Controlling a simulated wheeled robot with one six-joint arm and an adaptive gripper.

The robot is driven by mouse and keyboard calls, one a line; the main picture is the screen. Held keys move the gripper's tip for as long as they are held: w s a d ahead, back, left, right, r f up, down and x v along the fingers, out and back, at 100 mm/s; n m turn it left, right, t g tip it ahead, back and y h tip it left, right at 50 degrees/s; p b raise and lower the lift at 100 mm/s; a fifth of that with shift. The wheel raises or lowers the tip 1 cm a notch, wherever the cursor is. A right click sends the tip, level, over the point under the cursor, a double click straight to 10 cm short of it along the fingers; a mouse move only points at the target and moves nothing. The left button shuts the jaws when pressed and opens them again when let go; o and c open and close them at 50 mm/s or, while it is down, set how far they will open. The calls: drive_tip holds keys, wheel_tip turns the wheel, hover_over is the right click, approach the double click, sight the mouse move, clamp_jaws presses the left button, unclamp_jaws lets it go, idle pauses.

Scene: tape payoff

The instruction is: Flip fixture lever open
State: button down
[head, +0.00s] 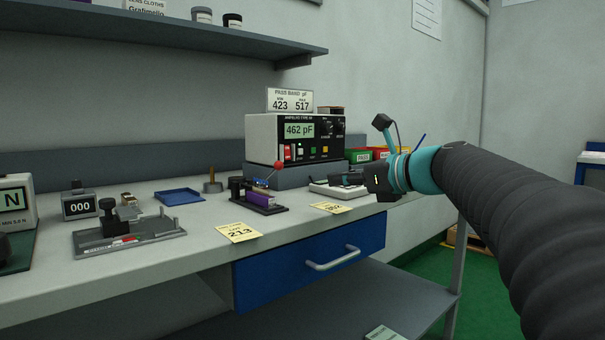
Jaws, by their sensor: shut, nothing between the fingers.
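The fixture (266,208) is a small black base on the bench with a purple block on it and a blue part behind. Its lever shows a red ball knob (279,165) that stands up above the fixture's right side. Whether the lever is open or closed I cannot tell. My gripper (334,180) comes in from the right and points left. It is shut and empty, to the right of the fixture and apart from the knob. The fingertips are small and dark in this view.
The capacitance meter (292,138) reading 462 pF stands behind the fixture. A pale flat pad (322,190) lies below my gripper. Yellow cards (238,232) lie at the front edge. A blue tray (180,196) and a grey fixture plate (95,244) are at left.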

drive_tip(key=x, duration=0.9)
drive_tip(key=shift+w+a+f, duration=0.2)
drive_tip(key=shift+w+a+r, duration=1)
drive_tip(key=shift+w+a, duration=0.15)
drive_tip(key=shift+a, duration=0.05)
drive_tip(key=shift+w+a+r, duration=0.1)
drive_tip(key=shift+a+r, duration=0.05)
drive_tip(key=shift+r, duration=0.1)
drive_tip(key=shift+w+r+p, duration=0.1)
drive_tip(key=shift+r+p, duration=0.15)
drive_tip(key=shift+p, duration=0.4)
